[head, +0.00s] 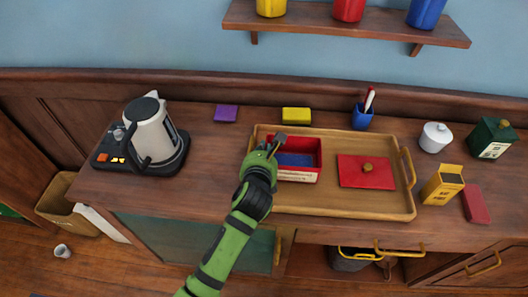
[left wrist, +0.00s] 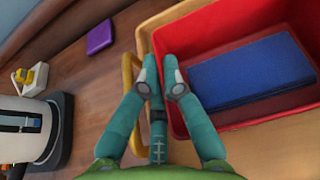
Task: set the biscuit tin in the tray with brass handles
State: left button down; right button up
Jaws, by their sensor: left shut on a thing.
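The biscuit tin (head: 293,172) is an open red box with a pale lower front and a flat blue thing (left wrist: 250,76) inside. It is within the left part of the wooden tray with brass handles (head: 320,205); I cannot tell whether its base touches the tray. A red lid with a brass knob (head: 352,181) lies flat in the tray's right half. My left gripper (head: 272,146) is shut on the tin's left wall, one finger inside and one outside. In the left wrist view the gripper (left wrist: 158,72) is beside the tray's left handle (left wrist: 127,75). My right gripper is not in view.
A kettle (head: 155,132) stands at the left. A white pot (head: 434,138), yellow box (head: 442,186) and red block (head: 476,204) are at the right.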

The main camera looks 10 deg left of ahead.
pick_arm(q)
jog(key=c, duration=1.4)
grip_release()
jog(key=shift+f, duration=0.1)
jog(key=v, duration=1.2)
jog(key=shift+s, duration=0.1)
